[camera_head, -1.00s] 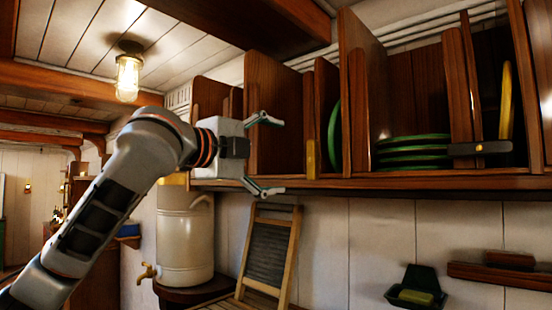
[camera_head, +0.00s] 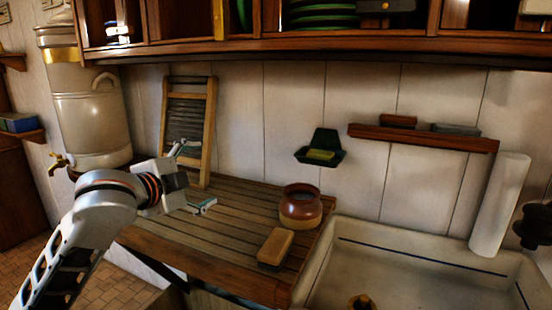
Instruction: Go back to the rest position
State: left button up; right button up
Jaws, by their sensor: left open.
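My left gripper (camera_head: 198,175) is at the left of the head view, with its two fingers spread wide and nothing between them. It is in front of the washboard's lower part and over the left end of the slatted wooden counter (camera_head: 225,228). My left arm comes up from the lower left corner. My right gripper does not show.
The washboard (camera_head: 187,130) leans on the wall. A brown pot (camera_head: 300,207) and a brush-like block (camera_head: 275,247) are on the counter, left of the sink (camera_head: 400,262). A cream urn (camera_head: 88,110) stands at left. The plate cupboard's lower edge (camera_head: 300,45) overhangs above.

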pick_arm(q)
jog(key=s+a+f+n+g+y, duration=0.15)
jog(key=s+f, duration=0.25)
jog(key=f, duration=0.4)
jog(key=s+a+f+n+y, duration=0.1)
jog(key=s+a+f+n, duration=0.15)
jog(key=f, duration=0.55)
jog(key=s+a+f+n+g+y, duration=0.1)
jog(key=s+a+f+n+y, duration=0.2)
jog(key=f, duration=0.6)
jog(key=s+a+f+n+g+y, duration=0.1)
jog(key=s+a+f+g, duration=0.1)
jog(key=s+a+f, duration=0.45)
jog(key=s+a+f+n+g+y, duration=0.1)
jog(key=s+f, duration=0.2)
jog(key=s, duration=0.7)
jog(key=s+a+f+n+g+y, duration=0.1)
jog(key=s+a+f+g+y, duration=0.1)
jog(key=s+a+f, duration=0.45)
jog(key=d+f+n+t+h, duration=0.3)
jog(key=d+f+h, duration=0.4)
jog(key=d+f, duration=0.8)
jog(key=shift+s+d, duration=0.45)
jog(key=shift+d, duration=0.15)
jog(key=shift+a+t, duration=0.15)
jog(key=shift+t, duration=0.1)
